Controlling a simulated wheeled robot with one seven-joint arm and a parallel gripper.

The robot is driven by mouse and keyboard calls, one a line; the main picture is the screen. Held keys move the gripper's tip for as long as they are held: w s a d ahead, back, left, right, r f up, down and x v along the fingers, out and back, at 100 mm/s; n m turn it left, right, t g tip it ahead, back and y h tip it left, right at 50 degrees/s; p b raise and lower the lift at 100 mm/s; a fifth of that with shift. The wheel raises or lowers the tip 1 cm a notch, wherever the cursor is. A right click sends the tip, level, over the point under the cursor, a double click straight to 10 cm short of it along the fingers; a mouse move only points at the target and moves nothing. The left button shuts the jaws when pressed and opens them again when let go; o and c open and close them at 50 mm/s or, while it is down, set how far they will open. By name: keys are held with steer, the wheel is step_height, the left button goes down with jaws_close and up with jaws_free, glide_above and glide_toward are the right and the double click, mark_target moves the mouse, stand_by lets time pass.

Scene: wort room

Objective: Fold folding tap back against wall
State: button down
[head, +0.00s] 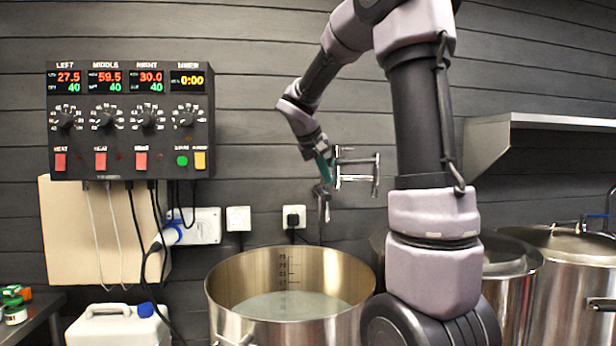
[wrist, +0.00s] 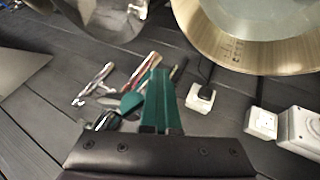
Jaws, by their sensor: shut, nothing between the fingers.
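The folding tap (head: 358,172) is a chrome, jointed pipe on the dark plank wall, right of my gripper in the head view. A metal part hangs down beside it (head: 323,200) above the back rim of the pot; I cannot tell which part of the tap this is. In the wrist view chrome tubing (wrist: 95,85) shows left of my gripper. My gripper (head: 325,172) has teal fingers, shut and empty, close to the tap. The fingers also show in the wrist view (wrist: 160,95). Whether they touch the tap I cannot tell.
A large open steel pot (head: 222,285) stands below the tap. Lidded pots (head: 575,275) and a metal shelf (head: 530,122) are at right. Wall sockets (head: 238,218), a control box (head: 130,120) and hanging cables are at left.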

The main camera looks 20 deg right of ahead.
steer(key=s+d+n, duration=0.1)
steer(key=d, duration=0.8)
steer(key=shift+s+d+n+t+y, duration=0.25)
steer(key=shift+s+n+t+y, duration=0.05)
steer(key=shift+s+n+t, duration=0.1)
